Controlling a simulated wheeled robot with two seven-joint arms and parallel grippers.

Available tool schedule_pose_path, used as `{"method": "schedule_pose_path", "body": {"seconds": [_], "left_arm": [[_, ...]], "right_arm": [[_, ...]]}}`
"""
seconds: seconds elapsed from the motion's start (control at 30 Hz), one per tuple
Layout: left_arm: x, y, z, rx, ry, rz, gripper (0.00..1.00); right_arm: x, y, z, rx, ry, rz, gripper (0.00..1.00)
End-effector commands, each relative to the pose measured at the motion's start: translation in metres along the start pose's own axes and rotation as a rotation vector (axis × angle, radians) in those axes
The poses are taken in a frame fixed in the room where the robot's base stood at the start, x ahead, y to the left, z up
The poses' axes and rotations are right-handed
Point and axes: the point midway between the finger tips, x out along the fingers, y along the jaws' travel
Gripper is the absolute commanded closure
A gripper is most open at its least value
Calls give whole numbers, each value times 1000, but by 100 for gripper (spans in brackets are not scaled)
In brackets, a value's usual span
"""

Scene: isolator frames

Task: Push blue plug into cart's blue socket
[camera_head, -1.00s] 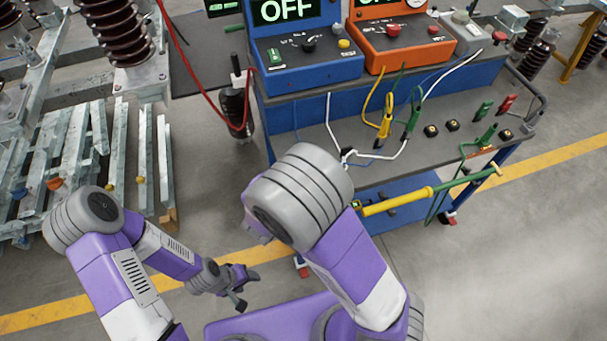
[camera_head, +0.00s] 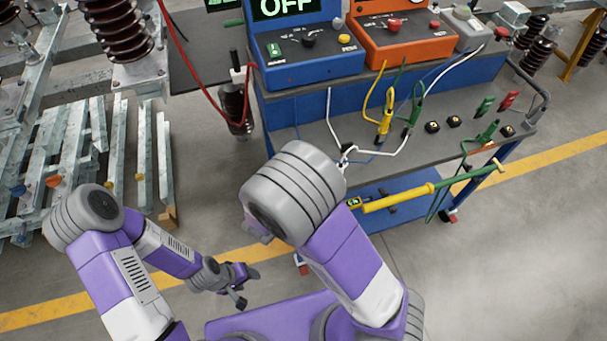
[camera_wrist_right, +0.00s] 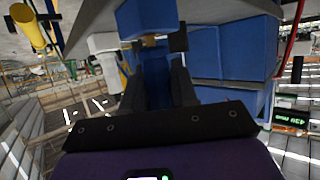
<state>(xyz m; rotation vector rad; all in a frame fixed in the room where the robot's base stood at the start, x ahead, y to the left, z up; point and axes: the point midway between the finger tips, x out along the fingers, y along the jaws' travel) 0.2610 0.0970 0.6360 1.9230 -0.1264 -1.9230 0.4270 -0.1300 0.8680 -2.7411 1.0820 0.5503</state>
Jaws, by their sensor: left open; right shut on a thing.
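My right gripper (camera_wrist_right: 157,88) is shut on a blue piece (camera_wrist_right: 155,72), which looks like the blue plug, between its two dark fingers in the right wrist view. A larger blue block (camera_wrist_right: 145,17) is just beyond the fingertips; I cannot tell whether the plug touches it. The blue socket is not clearly visible. In the head view my right arm's elbow hides this gripper. The cart (camera_head: 290,140), blue with a grey shelf, stands ahead to the right. My left gripper (camera_head: 238,284) is open and empty, low over the floor.
A blue control box (camera_head: 305,55) and an orange one (camera_head: 402,38) stand on the cart. Floor at lower right is free.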

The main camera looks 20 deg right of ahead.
Motion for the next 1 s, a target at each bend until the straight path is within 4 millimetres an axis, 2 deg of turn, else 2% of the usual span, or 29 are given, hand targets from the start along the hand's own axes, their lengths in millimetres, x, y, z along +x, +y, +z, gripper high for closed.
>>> {"method": "schedule_pose_path", "body": {"seconds": [0.3,0.33,0.5,0.83,1.0], "left_arm": [[4,-2,0,0,0,0,43],[4,-2,0,0,0,0,43],[4,-1,0,0,0,0,43],[2,-1,0,0,0,0,43],[-7,2,0,0,0,0,43]], "right_arm": [[3,0,8,0,1,0,100],[3,0,8,0,1,0,69],[3,0,7,1,1,0,43],[0,0,7,0,0,-1,43],[-24,-1,5,-1,-1,-5,43]]}}
